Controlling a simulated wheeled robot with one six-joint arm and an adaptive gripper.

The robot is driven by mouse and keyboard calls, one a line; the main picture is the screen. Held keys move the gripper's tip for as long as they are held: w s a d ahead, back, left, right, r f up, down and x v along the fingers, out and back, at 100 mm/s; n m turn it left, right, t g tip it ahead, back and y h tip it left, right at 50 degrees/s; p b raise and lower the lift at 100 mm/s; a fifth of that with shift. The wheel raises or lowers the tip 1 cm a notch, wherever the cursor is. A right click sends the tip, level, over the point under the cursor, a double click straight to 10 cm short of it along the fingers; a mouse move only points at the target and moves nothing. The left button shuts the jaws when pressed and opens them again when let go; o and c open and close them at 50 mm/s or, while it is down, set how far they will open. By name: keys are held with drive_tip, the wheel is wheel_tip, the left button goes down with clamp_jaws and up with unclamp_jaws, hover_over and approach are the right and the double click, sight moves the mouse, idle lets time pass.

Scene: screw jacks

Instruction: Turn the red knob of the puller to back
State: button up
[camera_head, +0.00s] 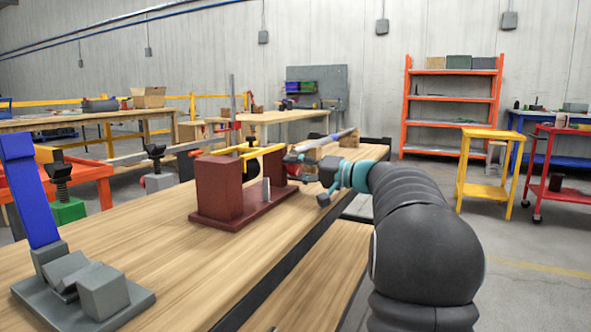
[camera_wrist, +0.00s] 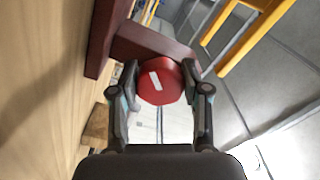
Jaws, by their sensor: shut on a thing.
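The puller (camera_head: 223,190) is a dark red frame with two upright blocks on a base plate, standing on the wooden bench. A yellow bar spans the top between its blocks. The red knob (camera_wrist: 160,82) shows in the wrist view as a round disc with a white mark, beside the dark red frame. My gripper (camera_wrist: 160,90) has a finger on each side of the knob and is shut on it. In the head view my gripper (camera_head: 312,174) reaches the far right end of the puller, and the knob is mostly hidden there.
The wooden bench top (camera_head: 150,250) is clear in front of the puller. A grey and blue device (camera_head: 85,290) stands at the near left. Green and grey screw jacks stand beyond the bench's left side. A yellow cart (camera_head: 487,165) is on the right.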

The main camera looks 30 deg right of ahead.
idle(0.4)
drive_tip(key=o, duration=1.1)
drive_tip(key=shift+a, duration=0.1)
drive_tip(key=shift+o, duration=0.2)
drive_tip(key=shift+s, duration=0.1)
drive_tip(key=v, duration=1.2)
